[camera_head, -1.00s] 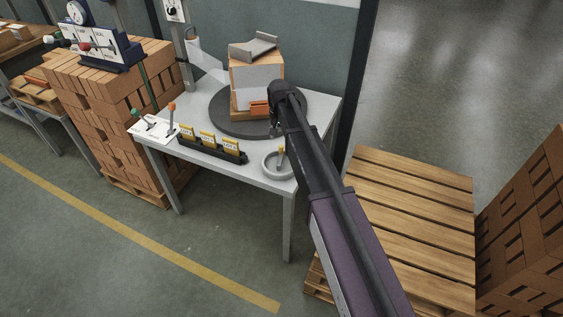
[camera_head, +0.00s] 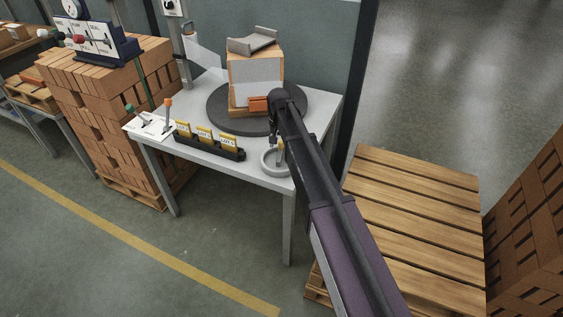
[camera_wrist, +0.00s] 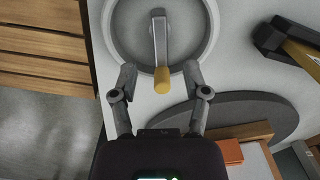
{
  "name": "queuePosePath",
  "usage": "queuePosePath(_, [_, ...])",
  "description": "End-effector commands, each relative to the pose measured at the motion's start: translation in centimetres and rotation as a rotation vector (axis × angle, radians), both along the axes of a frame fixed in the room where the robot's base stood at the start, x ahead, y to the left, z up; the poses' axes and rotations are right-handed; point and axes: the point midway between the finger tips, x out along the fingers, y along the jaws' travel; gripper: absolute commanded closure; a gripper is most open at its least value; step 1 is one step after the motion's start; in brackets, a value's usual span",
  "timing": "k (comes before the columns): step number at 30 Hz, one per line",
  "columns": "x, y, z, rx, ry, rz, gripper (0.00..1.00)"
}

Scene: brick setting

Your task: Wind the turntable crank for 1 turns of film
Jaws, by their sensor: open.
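The crank is a round grey ring (camera_head: 265,164) with a grey arm (camera_wrist: 159,40) and a yellow knob (camera_wrist: 162,80), at the front right corner of the turntable table (camera_head: 213,157). In the wrist view, my gripper (camera_wrist: 161,75) is open and empty, with one finger on each side of the knob. I see gaps between fingers and knob; height above it is hard to judge. In the head view, my gripper (camera_head: 275,138) hangs just above the crank and partly hides it. The dark turntable (camera_head: 219,119) carries a wrapped stack of bricks (camera_head: 257,77).
A black rack with several yellow cards (camera_head: 212,147) stands left of the crank. A lever panel (camera_head: 150,127) is at the table's left corner. A wooden pallet stack (camera_head: 415,220) stands right of the table. The floor in front is clear.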

Motion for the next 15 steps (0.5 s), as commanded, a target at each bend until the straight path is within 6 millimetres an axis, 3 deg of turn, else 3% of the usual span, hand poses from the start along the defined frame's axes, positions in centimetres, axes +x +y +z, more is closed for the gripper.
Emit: queuePosePath(15, [0.0,0.1,-4.4,0.000,0.000,0.001,0.40])
